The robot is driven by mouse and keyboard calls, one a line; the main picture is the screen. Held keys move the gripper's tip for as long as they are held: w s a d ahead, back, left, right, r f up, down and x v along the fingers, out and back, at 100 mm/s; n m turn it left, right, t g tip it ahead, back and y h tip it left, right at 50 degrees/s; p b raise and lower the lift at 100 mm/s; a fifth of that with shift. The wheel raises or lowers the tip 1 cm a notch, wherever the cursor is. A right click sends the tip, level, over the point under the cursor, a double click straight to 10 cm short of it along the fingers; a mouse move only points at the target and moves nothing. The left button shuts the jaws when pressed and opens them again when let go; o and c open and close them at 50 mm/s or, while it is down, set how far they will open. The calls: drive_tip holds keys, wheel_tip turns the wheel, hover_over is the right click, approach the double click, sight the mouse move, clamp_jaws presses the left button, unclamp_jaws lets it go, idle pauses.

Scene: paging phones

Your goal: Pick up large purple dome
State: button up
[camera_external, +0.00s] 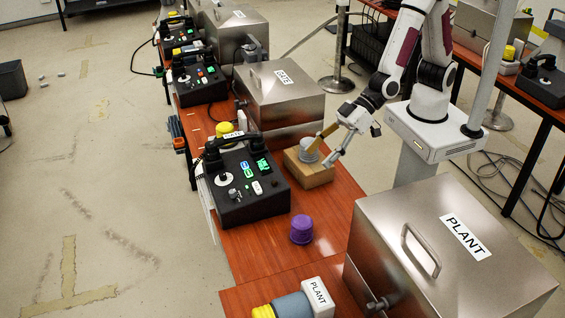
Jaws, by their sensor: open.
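A purple dome (302,229) stands upright on the bare reddish wooden table (262,264), near the table's middle. My gripper (322,146) is further back, above and beside a wooden block (313,172) with a grey round piece (309,153) on top. My gripper is open and well apart from the purple dome. One finger looks tan and the other light grey. I cannot tell whether a finger touches the grey piece.
A black paging phone console (245,185) stands left of the dome. A large metal box marked PLANT (440,245) stands to the right. A grey-blue cylinder with a yellow end (290,305) lies in front. Another metal box (279,95) stands behind. The table around the dome is clear.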

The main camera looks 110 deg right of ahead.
drive_tip(key=w+a+f+t+h, duration=0.1)
drive_tip(key=w+a+f+t, duration=0.15)
drive_tip(key=f, duration=0.65)
drive_tip(key=t+h, duration=0.1)
drive_tip(key=t, duration=0.1)
approach(305, 220)
drive_tip(key=shift+w+d+f+n+g, duration=0.15)
drive_tip(key=shift+w+f+n, duration=0.1)
drive_tip(key=shift+w, duration=0.5)
drive_tip(key=shift+w+d+f+n+g, duration=0.15)
drive_tip(key=shift+w+f, duration=0.1)
drive_tip(key=shift+w, duration=0.5)
drive_tip(key=shift+w, duration=0.1)
drive_tip(key=shift+x, duration=1.2)
drive_tip(key=shift+w+a, duration=0.1)
drive_tip(key=shift+r+x, duration=0.2)
drive_tip(key=shift+x, duration=2.3)
drive_tip(key=shift+a, duration=0.1)
drive_tip(key=c, duration=1.2)
